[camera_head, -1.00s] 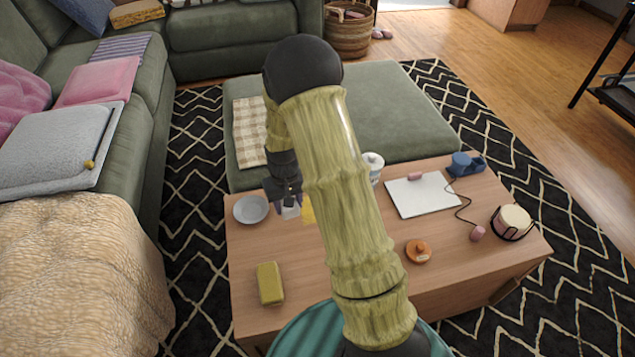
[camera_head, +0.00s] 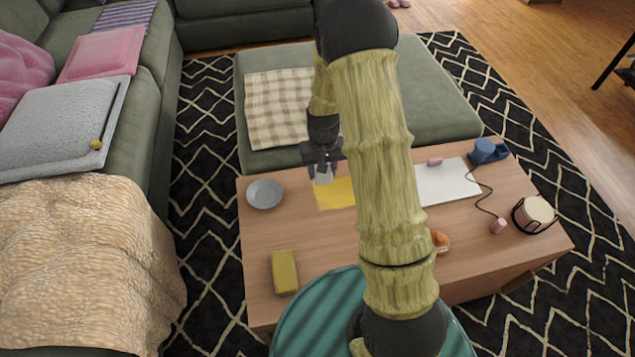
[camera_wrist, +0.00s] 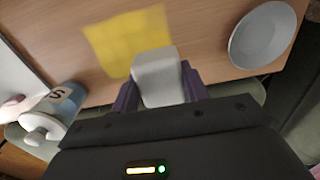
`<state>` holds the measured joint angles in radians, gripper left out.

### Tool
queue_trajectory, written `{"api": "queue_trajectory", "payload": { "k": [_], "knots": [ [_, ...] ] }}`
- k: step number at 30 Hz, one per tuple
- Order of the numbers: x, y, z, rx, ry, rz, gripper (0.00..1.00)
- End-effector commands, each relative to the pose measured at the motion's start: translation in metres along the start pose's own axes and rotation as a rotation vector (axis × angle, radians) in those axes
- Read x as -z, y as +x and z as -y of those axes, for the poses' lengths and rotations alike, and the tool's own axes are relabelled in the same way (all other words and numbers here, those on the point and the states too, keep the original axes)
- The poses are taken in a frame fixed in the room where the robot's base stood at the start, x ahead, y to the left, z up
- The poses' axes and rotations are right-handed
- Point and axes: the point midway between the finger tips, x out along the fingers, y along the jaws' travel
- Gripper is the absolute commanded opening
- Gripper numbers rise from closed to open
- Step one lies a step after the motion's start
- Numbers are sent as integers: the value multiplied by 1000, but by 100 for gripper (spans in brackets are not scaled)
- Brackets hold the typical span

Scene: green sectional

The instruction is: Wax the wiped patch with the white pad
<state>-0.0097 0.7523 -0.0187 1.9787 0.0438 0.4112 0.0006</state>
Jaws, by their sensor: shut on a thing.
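My gripper (camera_head: 322,170) is shut on the white pad (camera_head: 324,179), which shows as a pale block (camera_wrist: 158,76) between the purple fingers in the wrist view. A yellow patch (camera_head: 337,194) lies on the wooden coffee table (camera_head: 262,232), and it also shows in the wrist view (camera_wrist: 122,40). The pad is at the patch's upper left edge in the head view and overlaps its edge in the wrist view. I cannot tell whether the pad touches the table. My arm hides part of the table to the right.
A grey plate (camera_head: 265,194) is left of the patch. A yellow-green block (camera_head: 284,272) lies at the front left. A white sheet (camera_head: 447,182), a blue object (camera_head: 488,151), a pink cylinder on a cord (camera_head: 498,226) and a round drum-like item (camera_head: 535,214) are on the right. A lidded jar (camera_wrist: 46,112) is nearby.

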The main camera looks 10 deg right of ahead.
Motion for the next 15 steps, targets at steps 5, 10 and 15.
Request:
{"api": "queue_trajectory", "payload": {
  "k": [5,10,15],
  "knots": [
    [-13,-9,13,15,176,8,27],
    [-31,-12,23,18,454,12,27],
    [-47,-12,25,2,687,5,27]
  ]
}}
